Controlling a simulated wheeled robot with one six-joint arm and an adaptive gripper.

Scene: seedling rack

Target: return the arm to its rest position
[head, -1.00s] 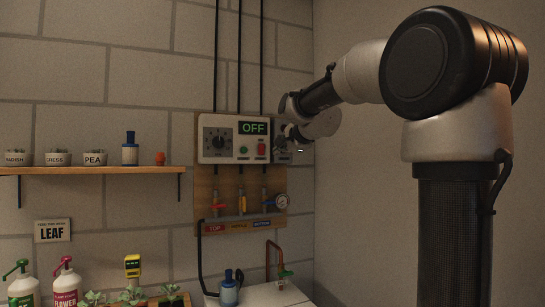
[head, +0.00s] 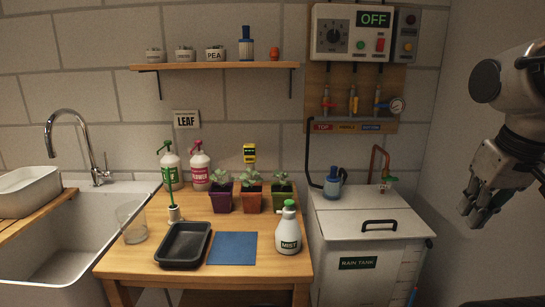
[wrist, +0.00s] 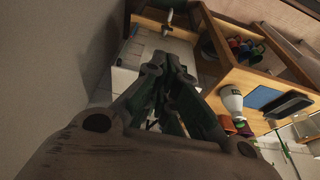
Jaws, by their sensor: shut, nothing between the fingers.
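My gripper (head: 470,209) is at the right edge of the head view, pointing down, in front of the plain right wall and to the right of the rain tank (head: 409,226). Its fingers are together with nothing between them. My arm is folded back, and only part of it shows at the right edge. In the wrist view my gripper (wrist: 168,67) fills the middle, its fingers close together, with the white tank lid (wrist: 172,46) beyond them.
A wooden bench (head: 113,263) holds a black tray (head: 184,245), a blue mat (head: 232,248), a MIST bottle (head: 289,230) and potted seedlings. The controller box (head: 349,32) reads OFF. A sink (head: 70,240) is at left. The space around my gripper is clear.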

